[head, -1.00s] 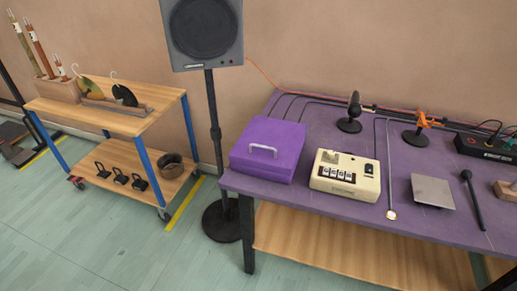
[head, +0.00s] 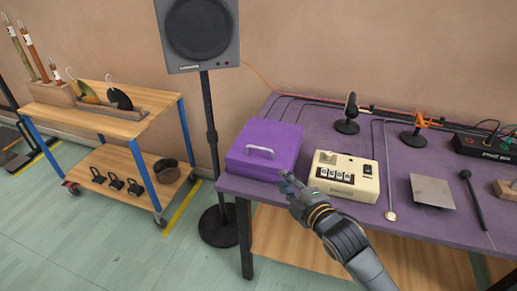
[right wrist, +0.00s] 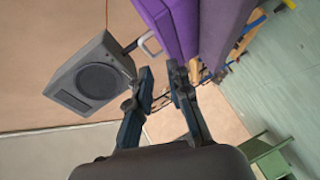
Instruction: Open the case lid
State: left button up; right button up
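The purple case (head: 275,138) sits at the left end of the purple table, its lid shut. A pale handle (head: 260,152) is on the lid's front part. My right gripper (head: 287,180) is in front of the table's edge, just right of and nearer than the case, apart from it. In the right wrist view, my right gripper (right wrist: 161,74) shows a gap between its fingertips with nothing held. There the case (right wrist: 172,22) and its handle (right wrist: 148,44) lie beyond the fingertips. My left gripper is not in view.
A cream box with keys (head: 344,176) stands right of the case. A grey speaker (head: 200,30) on a black stand is left of the table. A wooden cart (head: 95,118) stands further left. Microphones and cables lie along the table's back.

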aim_at(260, 149)
jog(key=shift+n+t+y, duration=0.3)
jog(key=shift+n, duration=0.6)
jog(key=x, duration=0.5)
jog(key=r+x, duration=0.1)
jog(key=x, duration=0.4)
jog(key=r+x, duration=0.1)
jog(key=x, duration=0.4)
jog(key=shift+w+a, duration=0.15)
grip_shut()
